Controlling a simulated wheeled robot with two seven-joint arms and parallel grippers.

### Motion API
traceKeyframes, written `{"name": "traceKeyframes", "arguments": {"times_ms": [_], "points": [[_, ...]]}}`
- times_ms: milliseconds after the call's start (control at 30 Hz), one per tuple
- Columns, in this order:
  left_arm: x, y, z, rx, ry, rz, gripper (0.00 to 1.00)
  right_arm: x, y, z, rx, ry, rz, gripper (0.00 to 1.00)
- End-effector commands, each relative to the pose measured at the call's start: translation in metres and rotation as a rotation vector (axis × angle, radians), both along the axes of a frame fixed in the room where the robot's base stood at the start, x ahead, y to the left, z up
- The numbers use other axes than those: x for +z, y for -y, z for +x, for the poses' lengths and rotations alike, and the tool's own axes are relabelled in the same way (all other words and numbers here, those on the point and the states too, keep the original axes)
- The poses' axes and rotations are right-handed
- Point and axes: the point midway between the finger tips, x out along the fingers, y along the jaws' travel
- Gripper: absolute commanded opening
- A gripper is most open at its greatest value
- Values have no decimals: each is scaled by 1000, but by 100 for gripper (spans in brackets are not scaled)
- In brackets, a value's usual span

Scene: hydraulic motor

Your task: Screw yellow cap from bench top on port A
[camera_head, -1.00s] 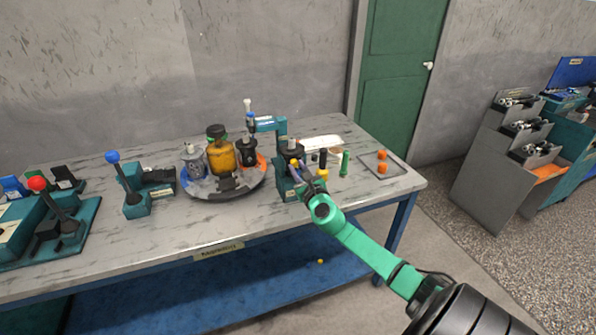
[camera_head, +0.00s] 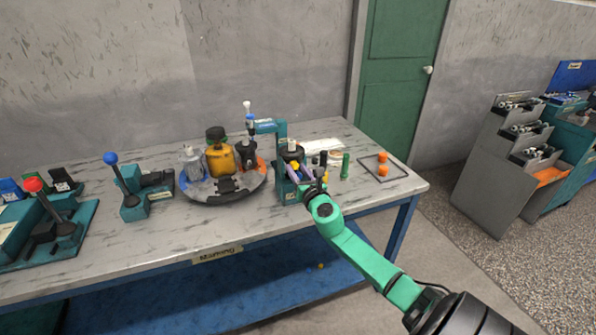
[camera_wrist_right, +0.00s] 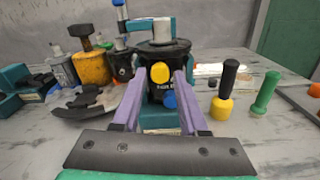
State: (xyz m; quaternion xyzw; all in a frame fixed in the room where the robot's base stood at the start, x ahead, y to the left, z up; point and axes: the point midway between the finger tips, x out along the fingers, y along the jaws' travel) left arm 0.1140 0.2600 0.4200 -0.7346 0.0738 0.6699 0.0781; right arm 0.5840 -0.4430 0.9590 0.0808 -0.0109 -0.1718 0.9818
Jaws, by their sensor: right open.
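A yellow cap (camera_wrist_right: 160,72) sits on the front face of the black hydraulic motor (camera_wrist_right: 163,52), above a blue cap (camera_wrist_right: 169,99). The yellow cap also shows in the head view (camera_head: 295,166). I cannot read which port it is on, or tell how far it is seated. My right gripper (camera_wrist_right: 161,80) is open, its purple fingers on either side of the yellow cap, with visible gaps to it. In the head view the right gripper (camera_head: 293,173) is in front of the motor on the bench. My left gripper is out of view.
A black-handled tool with a yellow base (camera_wrist_right: 222,107) and a green cylinder (camera_wrist_right: 265,92) stand right of the motor. A round tray (camera_head: 226,194) with bottles is to the left. A tray (camera_head: 393,172) with orange pieces lies right. The bench (camera_head: 230,225) front is clear.

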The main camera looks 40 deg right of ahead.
Motion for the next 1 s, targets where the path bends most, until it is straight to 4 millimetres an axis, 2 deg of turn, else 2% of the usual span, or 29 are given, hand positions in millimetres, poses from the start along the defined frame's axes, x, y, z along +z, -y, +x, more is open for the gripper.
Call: {"name": "traceKeyframes", "arguments": {"times_ms": [67, 200, 333, 500, 1000], "points": [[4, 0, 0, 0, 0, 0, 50, 2, 0, 0, 1, -27, -75, 42], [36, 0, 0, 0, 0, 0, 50, 11, 1, 0, 1, -202, -568, 42], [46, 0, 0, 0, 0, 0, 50, 4, 0, 0, 2, -295, -831, 42], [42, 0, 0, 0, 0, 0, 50, -1, -1, 0, 2, -303, -856, 42], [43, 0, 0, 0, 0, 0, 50, 0, 0, 0, 2, -301, -852, 42]]}}
